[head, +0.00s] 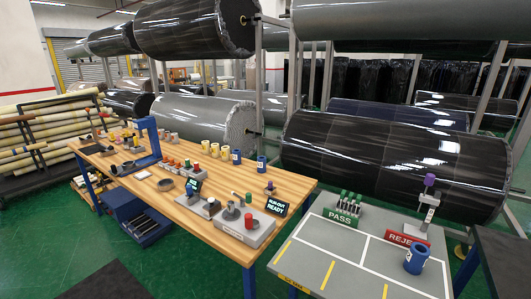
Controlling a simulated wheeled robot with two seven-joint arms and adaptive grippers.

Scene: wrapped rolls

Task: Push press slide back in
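A blue press-like frame (149,133) stands upright on the left part of the wooden table (225,205). A low blue base (124,168) reaches out from its foot to the left. I cannot tell at this size which part is the slide or how far out it sits. A small white pad (142,175) and a dark round dish (165,184) lie in front of it. Neither of my grippers shows in the head view.
A grey station (240,230) with a "RUN-OUT READY" display (277,206) stands at the table's front right. Several small coloured cylinders stand along the middle. A grey table (345,262) with PASS (340,217) and REJECT (407,238) signs is at right. Large wrapped rolls (400,165) fill the back.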

